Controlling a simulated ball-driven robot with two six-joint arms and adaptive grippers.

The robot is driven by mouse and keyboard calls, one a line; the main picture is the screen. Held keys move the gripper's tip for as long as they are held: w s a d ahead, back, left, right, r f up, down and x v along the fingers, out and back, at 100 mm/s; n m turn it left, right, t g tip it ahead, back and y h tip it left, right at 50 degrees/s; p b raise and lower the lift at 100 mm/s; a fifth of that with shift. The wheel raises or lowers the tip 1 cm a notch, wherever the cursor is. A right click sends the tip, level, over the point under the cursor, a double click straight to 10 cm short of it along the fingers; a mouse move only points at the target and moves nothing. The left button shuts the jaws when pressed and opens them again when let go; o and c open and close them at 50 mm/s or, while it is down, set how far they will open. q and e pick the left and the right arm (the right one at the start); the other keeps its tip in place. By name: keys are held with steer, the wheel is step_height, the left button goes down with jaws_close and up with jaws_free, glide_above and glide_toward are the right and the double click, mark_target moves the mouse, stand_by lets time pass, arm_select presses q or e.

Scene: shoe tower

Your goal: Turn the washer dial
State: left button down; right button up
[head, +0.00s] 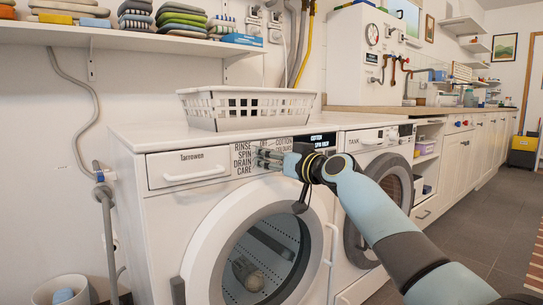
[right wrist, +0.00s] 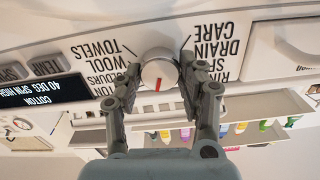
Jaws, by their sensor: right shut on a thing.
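The washer (head: 170,215) stands at the front left with its round door shut. Its dial (right wrist: 159,72) is a round white and silver knob with a red mark, seen upside down in the right wrist view. Words such as Towels, Wool, Drain and Care ring it. My right gripper (head: 262,158) reaches the panel from the right and hides the dial in the head view. Its fingers are shut on the dial, one on each side. The dark display (right wrist: 42,92) reads Cotton, 40 deg, spin high. My left gripper is not in view.
A white basket (head: 246,108) sits on the washer top. A detergent drawer (head: 188,168) marked Tarrowen is shut left of the dial. A second machine (head: 376,185) stands close on the right. A shelf (head: 130,40) with folded cloths hangs above.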

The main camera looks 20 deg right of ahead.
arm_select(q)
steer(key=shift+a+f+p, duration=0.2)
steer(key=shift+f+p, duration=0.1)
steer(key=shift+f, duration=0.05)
arm_select(e)
steer(key=shift+m, duration=1.1)
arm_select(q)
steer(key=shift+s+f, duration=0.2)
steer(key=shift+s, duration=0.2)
arm_select(e)
steer(key=o, duration=1.2)
steer(key=shift+d, duration=0.1)
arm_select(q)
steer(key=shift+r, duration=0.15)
arm_select(e)
steer(key=v, duration=1.2)
